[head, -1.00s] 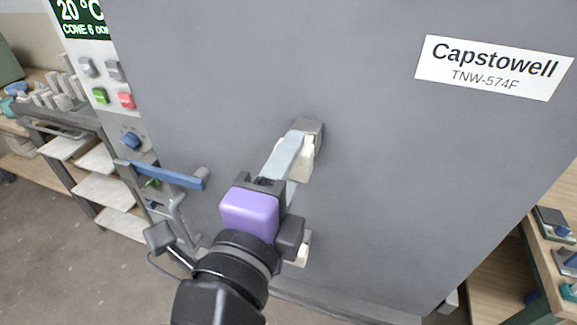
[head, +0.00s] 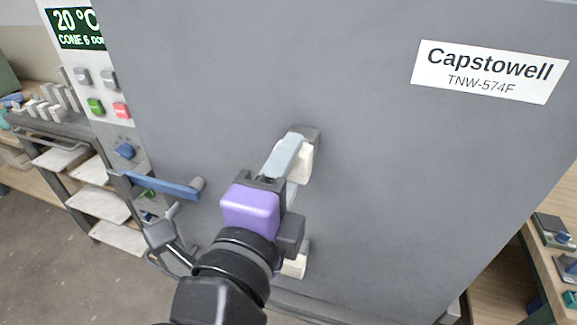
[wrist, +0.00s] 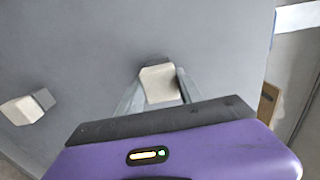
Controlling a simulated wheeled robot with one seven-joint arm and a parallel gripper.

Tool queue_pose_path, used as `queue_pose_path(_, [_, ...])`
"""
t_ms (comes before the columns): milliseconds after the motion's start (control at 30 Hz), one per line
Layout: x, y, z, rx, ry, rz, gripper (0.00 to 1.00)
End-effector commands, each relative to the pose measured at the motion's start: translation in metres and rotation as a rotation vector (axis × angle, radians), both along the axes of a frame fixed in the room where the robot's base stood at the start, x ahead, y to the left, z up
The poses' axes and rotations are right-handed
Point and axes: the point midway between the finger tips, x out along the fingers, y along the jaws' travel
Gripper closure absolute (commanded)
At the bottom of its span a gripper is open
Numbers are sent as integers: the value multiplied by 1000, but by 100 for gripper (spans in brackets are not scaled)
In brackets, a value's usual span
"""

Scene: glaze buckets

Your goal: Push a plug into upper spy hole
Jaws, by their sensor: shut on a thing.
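My gripper (head: 291,160) is shut on a cream-white plug (head: 304,164) in front of the grey kiln face (head: 400,180). The plug's far end meets the dark grey collar of the upper spy hole (head: 309,133). The wrist view shows the plug (wrist: 159,84) between both fingers, with the collar (wrist: 155,61) right behind it. The hole itself is hidden, so how deep the plug sits cannot be told. A second white plug (head: 295,266) is at the lower collar, partly behind my gripper; it also shows in the wrist view (wrist: 20,110).
A blue-handled latch (head: 160,184) juts out left of my gripper. The control panel (head: 103,88) and a rack with pale shelves (head: 100,204) stand farther left. A wooden bench (head: 500,285) is at the right.

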Motion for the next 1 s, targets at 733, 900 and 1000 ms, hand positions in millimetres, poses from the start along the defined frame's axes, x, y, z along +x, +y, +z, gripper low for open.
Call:
queue_pose_path(733, [8,-3,0,0,-1,0,100])
queue_pose_path(900, [8,-3,0,0,-1,0,31])
queue_pose_path(1000, [8,-3,0,0,-1,0,31])
